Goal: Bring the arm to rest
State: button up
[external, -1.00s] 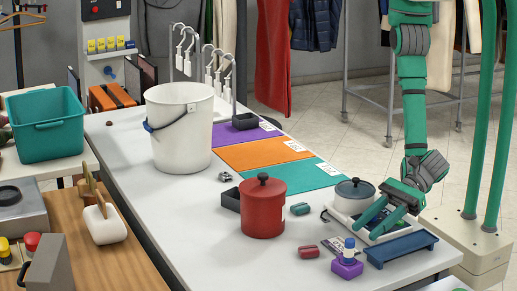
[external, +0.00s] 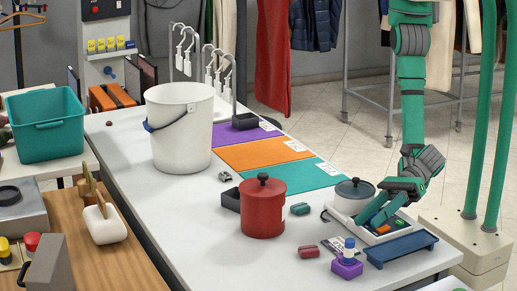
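My gripper (external: 366,222) hangs at the right end of the white table, its green fingers pointing down and to the left. The fingers look apart, with a gap between the tips and nothing seen in it. They are in front of a white scale-like device (external: 352,207) with a dark-lidded grey pot (external: 354,190) on it, and hide part of the device. Whether the fingers touch it cannot be told.
A blue tray (external: 402,249), a purple block with a blue-and-white bottle (external: 347,267) and a red pot (external: 263,211) stand close by. A white bucket (external: 181,135) stands further left. Colored mats (external: 262,154) lie behind.

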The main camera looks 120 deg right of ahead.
jog(key=s+d+r+m+t+y, duration=0.1)
jog(key=s+d+r+m+y, duration=0.25)
jog(key=r+m, duration=0.3)
jog(key=s+d+r+m+t+y, duration=0.2)
jog(key=s+r+m+y, duration=0.1)
jog(key=r+m+y, duration=0.4)
jog(key=s+d+f+m+h, duration=0.1)
jog(key=s+d+f+m, duration=0.3)
jog(key=s+d+f, duration=0.2)
jog(key=s+d+f+m+g+h, duration=0.1)
jog(key=s+d+f+m+h, duration=0.1)
jog(key=s+d+f+m, duration=0.3)
jog(key=s+d+f+m+h, duration=0.1)
jog(key=s+d+f+m, duration=0.4)
jog(key=d, duration=0.7)
jog(key=shift+s+f+m+h, duration=0.25)
jog(key=shift+s+f, duration=0.65)
jog(key=shift+f, duration=0.05)
jog(key=s+d+f+m+h, duration=0.1)
jog(key=s+d+m+h, duration=0.2)
jog(key=d, duration=0.6)
jog(key=s+d+f+m+h, duration=0.1)
jog(key=s+d+m+h, duration=0.3)
jog(key=d, duration=0.6)
jog(key=h, duration=0.2)
jog(key=shift+s+d+g+h, duration=0.15)
jog(key=shift+g+h, duration=0.15)
jog(key=shift+h, duration=0.1)
jog(key=shift+f, duration=0.1)
